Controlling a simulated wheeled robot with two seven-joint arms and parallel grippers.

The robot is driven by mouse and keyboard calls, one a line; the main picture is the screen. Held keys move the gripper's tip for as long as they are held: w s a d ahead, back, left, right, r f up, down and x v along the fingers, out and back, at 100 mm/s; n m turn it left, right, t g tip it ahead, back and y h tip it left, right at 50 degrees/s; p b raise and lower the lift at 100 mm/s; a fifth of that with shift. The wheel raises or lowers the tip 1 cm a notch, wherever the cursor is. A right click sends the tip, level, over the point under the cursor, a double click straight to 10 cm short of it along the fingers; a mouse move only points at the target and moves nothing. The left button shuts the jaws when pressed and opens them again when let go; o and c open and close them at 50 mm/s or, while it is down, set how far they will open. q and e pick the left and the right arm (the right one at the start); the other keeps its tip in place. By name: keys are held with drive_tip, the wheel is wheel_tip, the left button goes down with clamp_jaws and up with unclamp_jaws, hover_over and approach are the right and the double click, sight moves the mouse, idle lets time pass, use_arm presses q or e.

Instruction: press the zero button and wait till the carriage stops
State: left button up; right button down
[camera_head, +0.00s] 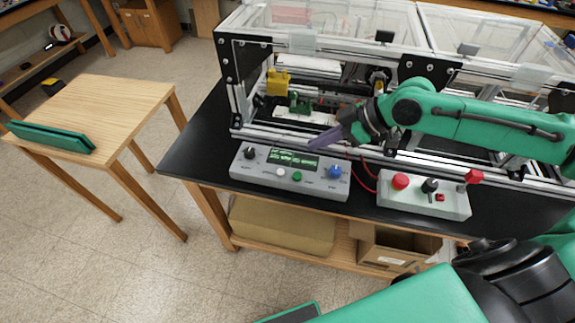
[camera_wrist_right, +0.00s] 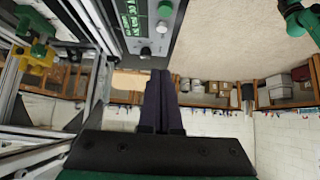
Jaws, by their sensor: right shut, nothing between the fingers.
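A grey control box (camera_head: 240,172) lies on the black bench in front of the machine frame. It has a lit green display (camera_head: 293,159), a black knob (camera_head: 250,153), a white button (camera_head: 281,172), a green button (camera_head: 297,177) and a blue knob (camera_head: 335,171). The labels are too small to read. My right gripper (camera_head: 318,143) is shut and empty, its purple fingers above the box's back edge near the display. In the right wrist view the shut fingers (camera_wrist_right: 160,76) point toward the black knob (camera_wrist_right: 145,52). I cannot tell which part is the carriage. My left gripper is not in view.
The aluminium extrusion frame (camera_head: 300,142) stands behind the box, with a yellow block (camera_head: 278,82) and a green part (camera_head: 299,104) inside. A second grey box (camera_head: 410,204) with a red stop button (camera_head: 400,181) lies to the right. Red wires run between the boxes.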

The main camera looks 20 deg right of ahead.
drive_tip(key=shift+w+f, duration=0.1)
drive_tip(key=p, duration=0.1)
hover_over(277, 171)
drive_tip(key=s+d, duration=0.2)
drive_tip(key=d, duration=0.1)
drive_tip(key=f, duration=0.6)
drive_tip(key=shift+w+a+f, duration=0.2)
drive_tip(key=shift+a+f, duration=0.05)
drive_tip(key=shift+f, duration=0.05)
wheel_tip(277, 171, down, 4)
drive_tip(key=shift+r+p, duration=0.1)
drive_tip(key=shift+p, duration=0.65)
drive_tip(key=shift+f, duration=0.4)
